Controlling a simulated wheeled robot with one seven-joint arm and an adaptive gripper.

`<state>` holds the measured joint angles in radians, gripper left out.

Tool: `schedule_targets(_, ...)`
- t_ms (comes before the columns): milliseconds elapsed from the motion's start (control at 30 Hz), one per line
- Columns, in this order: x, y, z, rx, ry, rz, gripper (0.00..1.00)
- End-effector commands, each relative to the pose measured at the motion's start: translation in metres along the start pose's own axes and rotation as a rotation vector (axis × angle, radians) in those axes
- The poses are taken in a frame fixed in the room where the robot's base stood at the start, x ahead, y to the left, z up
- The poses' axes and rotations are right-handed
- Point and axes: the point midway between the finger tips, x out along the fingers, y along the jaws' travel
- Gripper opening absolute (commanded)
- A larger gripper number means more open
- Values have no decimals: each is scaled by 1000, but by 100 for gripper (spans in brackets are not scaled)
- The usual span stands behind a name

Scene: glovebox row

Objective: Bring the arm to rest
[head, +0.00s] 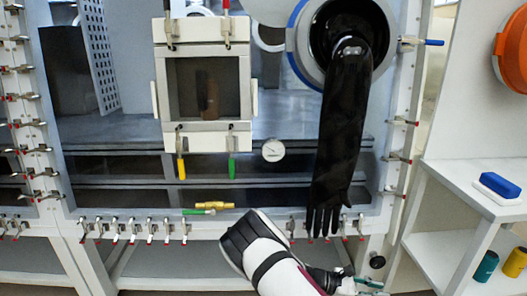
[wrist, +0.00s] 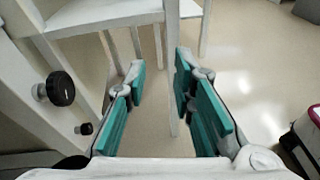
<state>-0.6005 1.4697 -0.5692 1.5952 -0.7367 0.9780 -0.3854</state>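My gripper (wrist: 160,105) is open and empty in the wrist view. Its two teal-padded fingers stand apart with the floor and a white shelf leg seen between and beyond them. In the head view my arm reaches up from the bottom centre and bends to the right. My gripper also shows there, small and partly cut off, at the lower right of the arm (head: 370,284), in front of the glovebox's lower frame. It touches nothing that I can make out.
The glovebox front has a hanging black glove (head: 342,140), a framed hatch (head: 205,90) and several clamps. A black knob (wrist: 60,88) is left of my gripper. A white shelf (head: 470,190) at right holds a blue-and-white block (head: 498,186). Open floor (wrist: 245,60) lies beyond.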

Motion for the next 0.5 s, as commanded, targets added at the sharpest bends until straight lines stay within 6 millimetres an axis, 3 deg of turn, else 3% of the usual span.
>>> schedule_targets(267, -18, -8, 42, 134, 96, -130, 23)
schedule_targets(500, -46, -28, 102, 315, 236, -314, 23)
